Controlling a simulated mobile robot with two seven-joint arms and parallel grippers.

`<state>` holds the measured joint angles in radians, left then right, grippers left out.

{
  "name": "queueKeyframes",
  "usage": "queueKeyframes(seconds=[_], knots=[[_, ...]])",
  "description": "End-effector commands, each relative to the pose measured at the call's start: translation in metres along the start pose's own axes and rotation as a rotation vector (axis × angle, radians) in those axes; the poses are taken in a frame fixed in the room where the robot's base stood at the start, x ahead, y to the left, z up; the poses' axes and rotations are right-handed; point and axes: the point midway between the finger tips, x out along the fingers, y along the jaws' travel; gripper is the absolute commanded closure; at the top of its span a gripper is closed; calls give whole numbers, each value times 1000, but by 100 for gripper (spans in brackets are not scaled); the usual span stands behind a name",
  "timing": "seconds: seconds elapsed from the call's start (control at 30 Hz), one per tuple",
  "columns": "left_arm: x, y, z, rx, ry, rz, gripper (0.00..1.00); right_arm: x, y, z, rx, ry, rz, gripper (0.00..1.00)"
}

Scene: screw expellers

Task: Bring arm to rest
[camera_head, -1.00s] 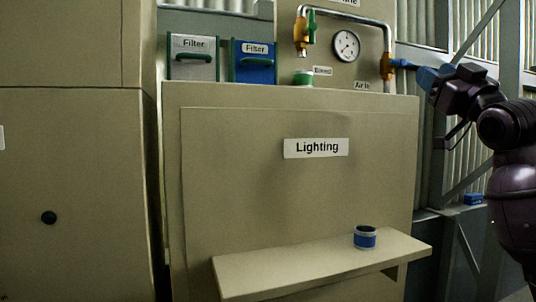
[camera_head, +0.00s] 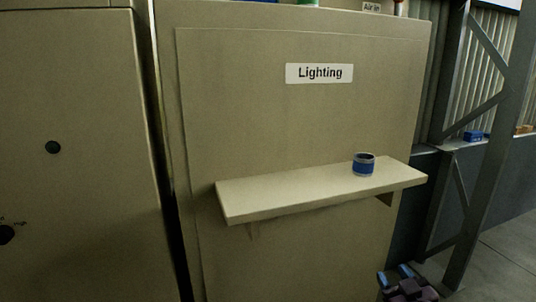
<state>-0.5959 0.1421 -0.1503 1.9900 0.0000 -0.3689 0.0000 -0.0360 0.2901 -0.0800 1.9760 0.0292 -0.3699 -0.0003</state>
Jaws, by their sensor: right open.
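My right gripper (camera_head: 397,275) shows at the bottom right edge of the head view, below the shelf and in front of the cabinet's lower right side. Its two blue fingertips point up and stand apart, with nothing visible between them. The dark purple wrist behind them is partly cut off by the bottom edge. My left gripper is not in view.
A beige cabinet (camera_head: 240,110) labelled "Lighting" carries a shelf (camera_head: 290,195) with a small blue and grey cup (camera_head: 364,165) on it. Another cabinet (camera_head: 80,90) stands at left. A steel post (camera_head: 485,150) and open floor (camera_head: 510,255) are at right.

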Motion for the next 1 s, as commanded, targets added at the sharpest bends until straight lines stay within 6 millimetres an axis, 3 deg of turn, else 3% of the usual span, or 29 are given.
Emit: queueKeyframes(seconds=[0.03,0.2,0.4,0.5,0.7,1.0], knots=[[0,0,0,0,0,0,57,-18,-11,26,15,-49,-5,55],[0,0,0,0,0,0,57,-77,-42,96,68,-203,-14,55],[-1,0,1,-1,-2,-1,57,-155,-72,163,146,-379,-14,55],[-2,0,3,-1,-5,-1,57,-187,-80,185,170,-448,-5,55],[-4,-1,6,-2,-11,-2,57,-223,-83,207,185,-520,5,55],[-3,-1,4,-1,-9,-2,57,-226,-83,209,185,-528,6,55]])
